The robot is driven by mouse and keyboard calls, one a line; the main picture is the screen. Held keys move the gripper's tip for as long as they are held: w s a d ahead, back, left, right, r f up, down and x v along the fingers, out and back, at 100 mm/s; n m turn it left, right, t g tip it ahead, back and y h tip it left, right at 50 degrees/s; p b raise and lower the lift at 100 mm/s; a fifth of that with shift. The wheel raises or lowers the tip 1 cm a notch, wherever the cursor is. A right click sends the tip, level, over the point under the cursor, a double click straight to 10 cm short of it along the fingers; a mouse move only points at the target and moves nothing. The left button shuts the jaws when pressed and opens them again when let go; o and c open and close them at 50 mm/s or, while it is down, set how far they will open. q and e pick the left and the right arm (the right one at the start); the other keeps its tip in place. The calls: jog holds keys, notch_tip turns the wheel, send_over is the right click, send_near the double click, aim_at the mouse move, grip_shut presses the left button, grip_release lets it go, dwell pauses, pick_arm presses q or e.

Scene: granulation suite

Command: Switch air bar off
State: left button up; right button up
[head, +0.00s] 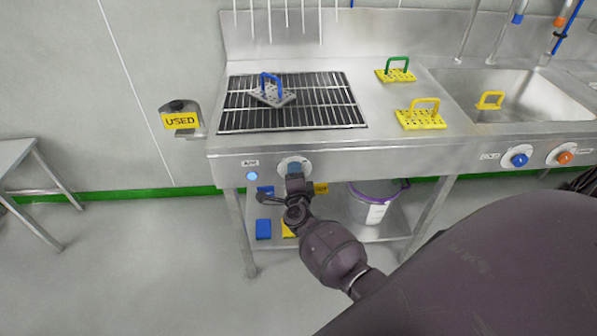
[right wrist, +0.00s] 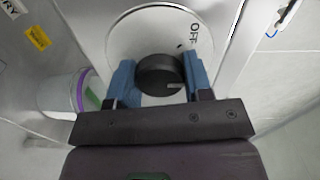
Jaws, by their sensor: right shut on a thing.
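The air bar's switch is a round dial plate (head: 304,161) on the front panel of the steel bench, beside a small label and a lit blue lamp (head: 252,176). In the right wrist view its black knob (right wrist: 160,75) sits on a pale plate (right wrist: 130,35) with "OFF" printed at the upper right. A white mark on the knob points to the right and does not line up with "OFF". My right gripper (head: 296,172) has its blue fingers shut on the knob from both sides, also in the right wrist view (right wrist: 160,82). My left gripper is not in view.
The bench (head: 390,160) carries a black grate (head: 340,105), a grey perforated plate with blue handle (head: 272,93) and yellow ones (head: 420,119). A sink (head: 530,95) and blue (head: 519,160) and orange (head: 565,158) knobs are at right. A bucket (head: 375,205) stands below.

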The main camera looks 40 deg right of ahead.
jog(key=shift+r+n+p, duration=0.2)
jog(key=shift+n+p, duration=0.3)
jog(key=shift+n, duration=0.4)
jog(key=shift+n+p, duration=0.5)
jog(key=shift+n, duration=0.4)
jog(key=n+p, duration=0.1)
jog(key=n, duration=0.2)
jog(key=shift+f, duration=0.1)
jog(key=shift+f+n+p, duration=0.1)
jog(key=shift+n+p, duration=0.5)
jog(key=shift+n, duration=0.7)
jog(key=o, duration=0.9)
jog(key=shift+s+a, duration=0.1)
